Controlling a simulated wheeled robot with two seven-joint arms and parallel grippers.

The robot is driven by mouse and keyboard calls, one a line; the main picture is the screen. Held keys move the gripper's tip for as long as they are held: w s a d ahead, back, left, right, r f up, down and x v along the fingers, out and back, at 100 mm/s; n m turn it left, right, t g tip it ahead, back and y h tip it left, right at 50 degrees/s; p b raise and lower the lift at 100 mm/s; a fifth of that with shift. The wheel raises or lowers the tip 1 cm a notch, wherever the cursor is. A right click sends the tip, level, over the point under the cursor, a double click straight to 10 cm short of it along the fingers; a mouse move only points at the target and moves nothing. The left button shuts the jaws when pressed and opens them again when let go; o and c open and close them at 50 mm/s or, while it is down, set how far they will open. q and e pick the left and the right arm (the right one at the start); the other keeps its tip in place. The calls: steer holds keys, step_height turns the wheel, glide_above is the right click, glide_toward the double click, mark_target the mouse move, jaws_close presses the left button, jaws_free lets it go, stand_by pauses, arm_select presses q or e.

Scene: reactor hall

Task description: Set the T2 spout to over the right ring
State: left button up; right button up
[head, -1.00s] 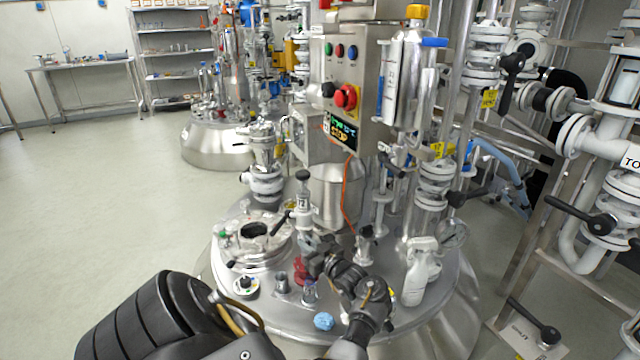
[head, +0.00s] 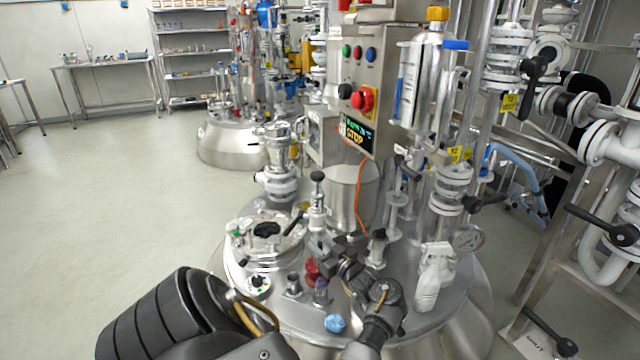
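The T2 spout (head: 317,207) is a slim steel fitting with a black top knob and a small white tag. It stands upright on the steel vessel lid, right of the open round port. Its lower end is partly hidden by my gripper and a red part (head: 312,271). Two small upright cups, a left one (head: 293,285) and a right one (head: 321,292), stand in front; I cannot tell whether these are the rings.
The open port (head: 267,231) is left of the spout. A control box (head: 365,90) and steel column rise behind. Open floor lies left.

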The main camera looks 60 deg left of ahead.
arm_select(q)
steer(key=d, duration=0.7)
steer(key=shift+w, duration=0.3)
